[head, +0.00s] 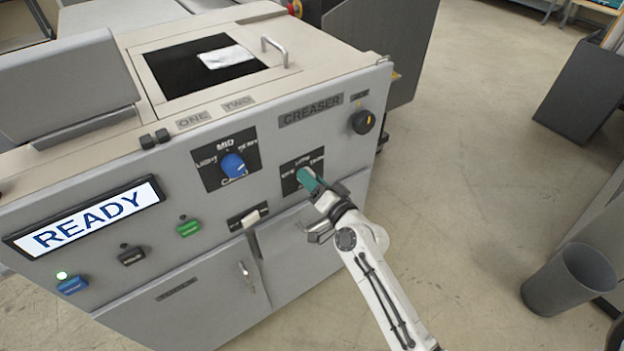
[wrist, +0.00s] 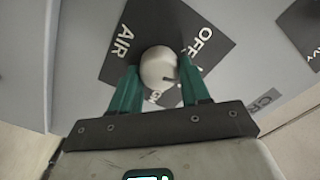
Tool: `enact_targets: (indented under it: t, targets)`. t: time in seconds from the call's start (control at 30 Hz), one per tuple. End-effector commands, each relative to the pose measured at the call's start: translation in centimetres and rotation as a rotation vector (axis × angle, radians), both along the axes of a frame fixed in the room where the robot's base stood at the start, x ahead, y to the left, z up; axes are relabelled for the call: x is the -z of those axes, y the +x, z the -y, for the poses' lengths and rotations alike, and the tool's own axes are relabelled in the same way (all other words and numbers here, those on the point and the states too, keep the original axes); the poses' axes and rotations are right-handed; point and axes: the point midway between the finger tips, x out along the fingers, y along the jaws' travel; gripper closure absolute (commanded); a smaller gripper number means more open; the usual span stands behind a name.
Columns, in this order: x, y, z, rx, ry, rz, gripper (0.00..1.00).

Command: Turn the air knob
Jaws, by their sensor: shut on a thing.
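The air knob (wrist: 159,68) is a round, pale knob on a black plate lettered AIR and OFF in the wrist view. A small dark mark shows near its edge. In the head view my gripper hides most of the knob, and its black plate (head: 288,184) shows around the fingers. My gripper (head: 309,180) has green fingers and is at the machine's front panel. In the wrist view, the fingers of my gripper (wrist: 160,78) stand on both sides of the knob, shut on it. The knob's exact setting cannot be read.
A blue knob (head: 233,166) sits left of my gripper and a black knob (head: 362,122) sits up and right. A white switch (head: 250,218) is below left. A lit READY display (head: 88,215) is farther left. A grey bin (head: 570,280) stands on open floor at right.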

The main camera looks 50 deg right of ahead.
Motion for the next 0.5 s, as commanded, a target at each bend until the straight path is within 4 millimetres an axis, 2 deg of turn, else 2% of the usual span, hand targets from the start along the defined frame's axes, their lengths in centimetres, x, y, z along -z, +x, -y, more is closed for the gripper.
enact_targets:
  t: [0.2, 0.5]
  targets:
    - [0.01, -0.05, 0.1, 0.001, 0.117, 0.034, 0.84]
    - [0.08, -0.04, 0.12, 0.001, 0.193, 0.055, 0.84]
